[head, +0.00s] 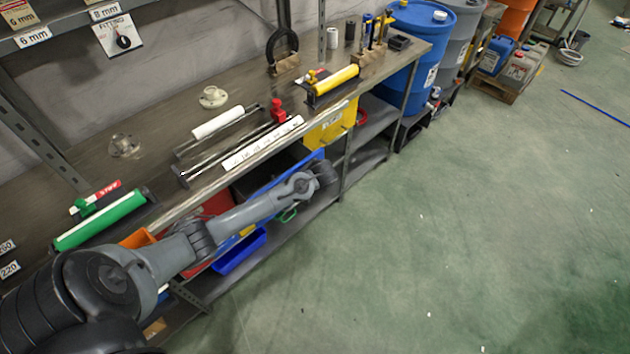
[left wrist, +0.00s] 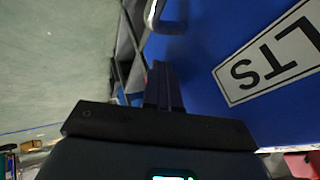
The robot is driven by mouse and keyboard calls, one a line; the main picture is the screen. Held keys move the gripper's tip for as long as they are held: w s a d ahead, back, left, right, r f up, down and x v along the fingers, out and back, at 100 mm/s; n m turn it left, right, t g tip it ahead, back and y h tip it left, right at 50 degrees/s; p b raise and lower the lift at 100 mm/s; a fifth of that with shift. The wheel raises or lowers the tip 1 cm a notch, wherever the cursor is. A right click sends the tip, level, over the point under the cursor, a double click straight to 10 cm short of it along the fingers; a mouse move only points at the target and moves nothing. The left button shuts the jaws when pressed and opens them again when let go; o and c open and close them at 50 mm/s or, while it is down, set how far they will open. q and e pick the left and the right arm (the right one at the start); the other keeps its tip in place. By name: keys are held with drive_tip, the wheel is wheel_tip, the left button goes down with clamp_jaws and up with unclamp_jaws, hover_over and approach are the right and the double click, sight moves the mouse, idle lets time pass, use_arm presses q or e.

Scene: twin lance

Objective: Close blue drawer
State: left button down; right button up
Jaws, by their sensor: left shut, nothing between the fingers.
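The blue drawer (head: 311,160) is under the workbench, left of the yellow drawer. Its blue edge shows out from the bench's front edge with a dark gap behind it, so it appears pulled out. My left arm crosses in front and hides much of it. In the left wrist view the blue drawer front (left wrist: 215,45) fills the right side, with a white label and a metal handle (left wrist: 168,18). My left gripper (left wrist: 162,70) is shut and empty, close to the blue front beside the handle. I cannot tell whether it touches. My right gripper is not in view.
The yellow drawer (head: 330,126) is to the right under the bench. A blue bin (head: 240,251) sits on the lower shelf. Rollers and tools lie on the benchtop (head: 155,165). The green floor (head: 450,230) in front is clear.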

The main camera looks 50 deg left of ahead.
use_arm(q)
drive_tip(key=a, duration=0.2)
drive_tip(key=a+p, duration=0.1)
drive_tip(key=a, duration=0.1)
drive_tip(key=a+p, duration=0.1)
drive_tip(key=a, duration=0.2)
drive_tip(key=shift+s+a, duration=0.1)
drive_tip(key=shift+s, duration=0.25)
drive_tip(key=shift+r, duration=0.1)
